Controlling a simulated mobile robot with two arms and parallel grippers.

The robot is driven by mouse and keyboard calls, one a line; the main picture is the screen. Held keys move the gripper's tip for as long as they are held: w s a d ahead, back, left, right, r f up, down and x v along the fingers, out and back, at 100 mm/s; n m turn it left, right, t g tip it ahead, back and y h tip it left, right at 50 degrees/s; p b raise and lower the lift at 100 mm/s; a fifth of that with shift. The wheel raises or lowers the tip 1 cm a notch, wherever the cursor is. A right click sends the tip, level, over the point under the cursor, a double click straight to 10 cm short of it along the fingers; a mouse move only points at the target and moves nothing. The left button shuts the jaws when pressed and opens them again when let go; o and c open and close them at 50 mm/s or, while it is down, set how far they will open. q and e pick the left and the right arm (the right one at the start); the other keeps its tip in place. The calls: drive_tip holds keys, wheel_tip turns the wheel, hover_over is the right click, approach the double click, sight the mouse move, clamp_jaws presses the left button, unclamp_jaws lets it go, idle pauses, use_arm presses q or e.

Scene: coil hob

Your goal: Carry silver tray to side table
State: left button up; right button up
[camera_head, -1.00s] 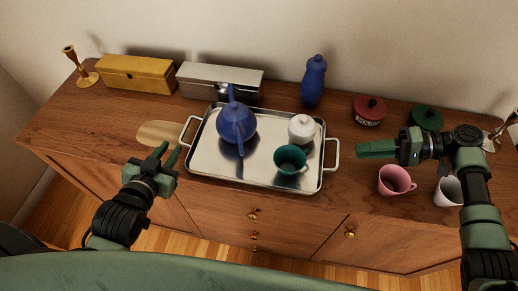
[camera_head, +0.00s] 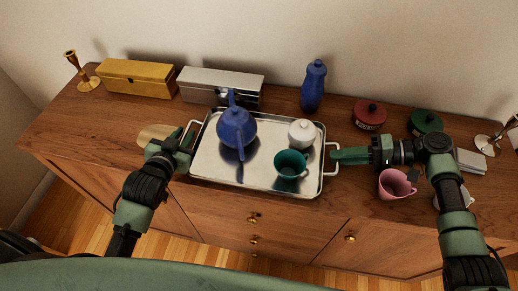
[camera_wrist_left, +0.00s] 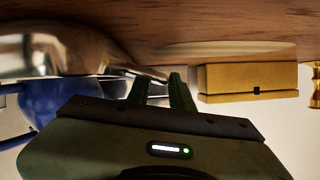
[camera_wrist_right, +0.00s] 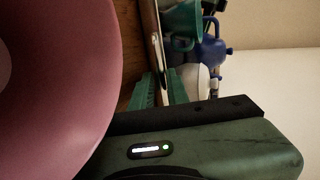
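My right gripper (camera_head: 335,157) is at the right handle, fingers apart; in the right wrist view the handle (camera_wrist_right: 157,50) lies near the fingertips. Contact with either handle cannot be told. No side table is identifiable.
A pink cup (camera_head: 395,184) stands close to my right gripper. A wooden board (camera_head: 152,134) lies behind my left gripper. A yellow box (camera_head: 136,79), silver box (camera_head: 220,84), blue bottle (camera_head: 313,86), red pot (camera_head: 369,115) and green pot (camera_head: 425,122) line the back.

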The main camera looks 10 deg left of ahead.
use_arm(q)
drive_tip(key=shift+x, duration=1)
use_arm(e)
drive_tip(key=shift+a+f, duration=0.2)
drive_tip(key=shift+a, duration=0.4)
use_arm(q)
clamp_jaws()
use_arm(e)
clamp_jaws()
use_arm(q)
drive_tip(key=shift+r, duration=0.25)
use_arm(e)
drive_tip(key=shift+r, duration=0.25)
